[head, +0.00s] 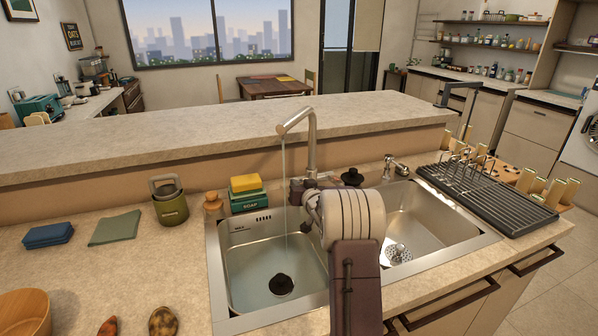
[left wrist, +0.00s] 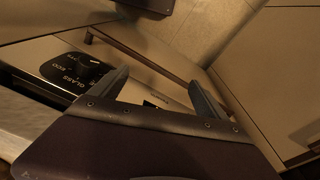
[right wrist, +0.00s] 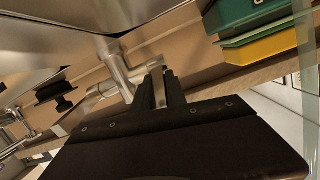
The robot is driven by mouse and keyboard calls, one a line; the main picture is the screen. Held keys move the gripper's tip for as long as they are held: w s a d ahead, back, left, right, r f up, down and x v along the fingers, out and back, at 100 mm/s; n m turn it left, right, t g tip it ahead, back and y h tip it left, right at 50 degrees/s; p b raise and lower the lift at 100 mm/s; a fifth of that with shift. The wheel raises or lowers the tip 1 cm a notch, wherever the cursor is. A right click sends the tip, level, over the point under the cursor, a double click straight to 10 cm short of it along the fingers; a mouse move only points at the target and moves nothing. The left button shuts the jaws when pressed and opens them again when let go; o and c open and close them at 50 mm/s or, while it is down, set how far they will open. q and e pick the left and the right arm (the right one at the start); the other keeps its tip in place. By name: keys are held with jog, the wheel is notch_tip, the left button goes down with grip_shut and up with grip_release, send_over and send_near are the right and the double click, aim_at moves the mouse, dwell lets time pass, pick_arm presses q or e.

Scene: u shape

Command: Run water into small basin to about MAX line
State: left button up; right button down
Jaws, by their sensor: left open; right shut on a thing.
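The left basin (head: 235,262) of the steel sink has small dark marks, apparently a MAX mark (head: 240,229), high on its back wall. A thin water stream (head: 285,190) falls into it from the tall faucet (head: 311,135). Bluish water seems to cover its floor, with a dark round drain or plug (head: 280,284) visible; the exact level is hard to tell. My right gripper (head: 305,197) is at the faucet base, shut on the faucet handle (right wrist: 160,85), partly hidden by its fingers. My left gripper (left wrist: 158,88) is open and empty, before a dial panel (left wrist: 75,72).
The right basin (head: 425,215) shows a strainer and no clear water. A dark drying rack (head: 490,190) stands at right. A yellow sponge on a green soap box (head: 248,200) and an olive pot (head: 170,208) stand left of the faucet. A raised ledge runs behind.

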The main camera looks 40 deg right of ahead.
jog(key=r+g+p, duration=0.1)
jog(key=p, duration=0.6)
jog(key=shift+w+r+g+y, duration=0.25)
jog(key=shift+r+g+y, duration=0.15)
jog(key=shift+f+p, duration=0.3)
pick_arm(q)
notch_tip(320, 180, up, 9)
jog(key=shift+r, duration=0.2)
pick_arm(e)
jog(key=shift+f, duration=0.1)
jog(key=c, duration=1.3)
grip_release()
jog(key=shift+c, duration=0.2)
pick_arm(q)
jog(key=shift+f, duration=0.1)
pick_arm(e)
jog(key=v, duration=0.9)
jog(key=shift+d, duration=0.1)
